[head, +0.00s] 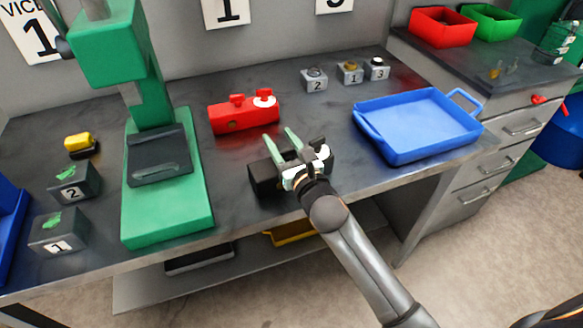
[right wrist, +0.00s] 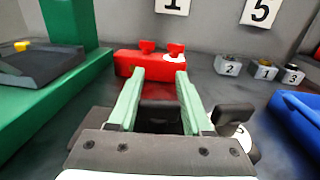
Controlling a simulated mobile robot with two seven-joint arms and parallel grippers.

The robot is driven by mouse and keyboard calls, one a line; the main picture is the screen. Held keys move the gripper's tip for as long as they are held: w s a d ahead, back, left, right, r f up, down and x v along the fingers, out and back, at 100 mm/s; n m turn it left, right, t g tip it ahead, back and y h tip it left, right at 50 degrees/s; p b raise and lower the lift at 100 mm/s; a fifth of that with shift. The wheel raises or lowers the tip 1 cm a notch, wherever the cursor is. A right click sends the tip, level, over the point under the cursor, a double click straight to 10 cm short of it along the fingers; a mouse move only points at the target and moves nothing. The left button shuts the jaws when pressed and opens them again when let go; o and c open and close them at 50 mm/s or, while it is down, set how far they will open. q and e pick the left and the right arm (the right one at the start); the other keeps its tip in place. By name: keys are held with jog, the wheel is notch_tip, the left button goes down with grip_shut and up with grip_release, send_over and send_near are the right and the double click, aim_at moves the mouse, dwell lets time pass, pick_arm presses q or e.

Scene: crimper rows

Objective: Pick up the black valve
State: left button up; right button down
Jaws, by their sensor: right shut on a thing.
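The black valve (head: 263,181) is a dark block near the front of the grey bench, with a dark knob and a white numbered dial. In the right wrist view its dark body (right wrist: 160,112) shows between my fingers, and its knob (right wrist: 233,115) shows on the right. My right gripper (head: 280,140) reaches over it from the front with its pale green fingers on either side. The gripper is shut on the valve and covers much of it. I cannot tell whether the valve touches the bench. My left gripper is not in view.
A red valve (head: 243,115) stands just behind. A green press (head: 165,205) is to the left, a blue tray (head: 425,152) to the right. Small numbered blocks (head: 349,72) stand at the back. Two more numbered blocks (head: 75,182) are at the far left.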

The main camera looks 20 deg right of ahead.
jog(key=shift+r, duration=0.2)
